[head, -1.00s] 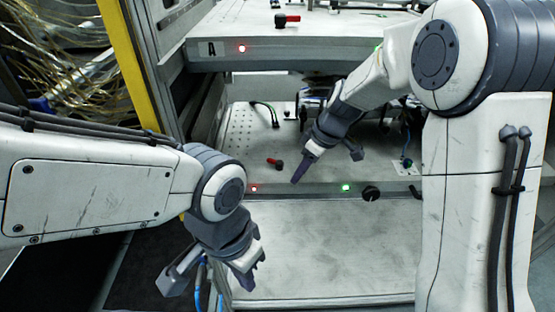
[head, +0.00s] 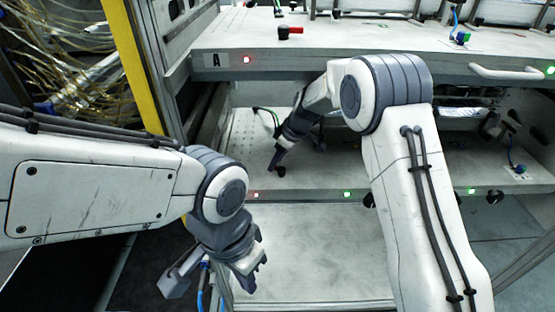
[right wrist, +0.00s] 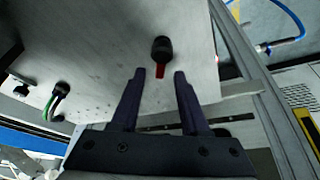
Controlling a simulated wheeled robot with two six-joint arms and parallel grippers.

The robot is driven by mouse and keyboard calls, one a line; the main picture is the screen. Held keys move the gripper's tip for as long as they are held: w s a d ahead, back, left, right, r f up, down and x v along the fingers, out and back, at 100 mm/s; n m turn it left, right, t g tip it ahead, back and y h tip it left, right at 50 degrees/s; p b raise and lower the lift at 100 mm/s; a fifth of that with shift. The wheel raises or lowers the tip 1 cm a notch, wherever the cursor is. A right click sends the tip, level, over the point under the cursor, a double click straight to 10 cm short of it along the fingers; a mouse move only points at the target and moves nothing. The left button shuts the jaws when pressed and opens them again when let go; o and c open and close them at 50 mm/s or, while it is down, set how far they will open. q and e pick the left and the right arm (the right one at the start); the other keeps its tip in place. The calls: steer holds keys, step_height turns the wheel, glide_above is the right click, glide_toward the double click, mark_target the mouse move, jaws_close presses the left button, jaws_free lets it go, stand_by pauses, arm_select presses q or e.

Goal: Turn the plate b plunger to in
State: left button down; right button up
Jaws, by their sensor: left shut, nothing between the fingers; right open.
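The plate b plunger is a black knob (right wrist: 162,46) with a red part (right wrist: 160,71) below it in the right wrist view. It stands on the lower plate (head: 215,183), which I take as plate b. In the head view the plunger (head: 281,171) shows as a small dark spot by the right fingertips. My right gripper (head: 273,168) is open, its fingers (right wrist: 159,74) pointing at the plunger, with the red part between their tips in the picture; contact cannot be told. My left gripper (head: 249,278) is shut and empty at the lower left, away from the plates.
The upper plate (head: 345,52), marked A, overhangs the lower one and carries another red and black plunger (head: 290,31). A handle (head: 507,72) juts out at upper right. A green-wired connector (right wrist: 61,89) stands left of the plunger in the wrist view.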

steer(key=shift+f, duration=0.4)
jaws_close()
